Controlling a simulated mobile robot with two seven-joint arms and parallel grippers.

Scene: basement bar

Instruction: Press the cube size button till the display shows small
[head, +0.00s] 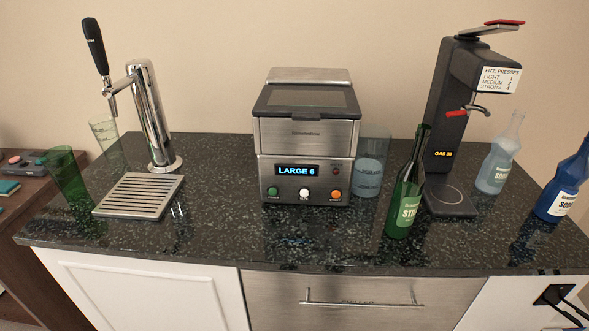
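A steel ice maker (307,135) with a dark lid stands in the middle of the counter. Its display (297,170) reads "LARGE 6" in blue. Below the display are a green button (272,191), a white button (304,193) and an orange button (335,193). Their small labels are too small to read surely, so I cannot tell which one is for cube size. Neither of my grippers shows in the head view.
A beer tap (152,115) and drip tray (140,195) stand left, beside a green glass (68,178). A clear glass (371,165), a green bottle (405,195) and a soda machine (447,120) stand right. The counter (230,235) is clear before the ice maker.

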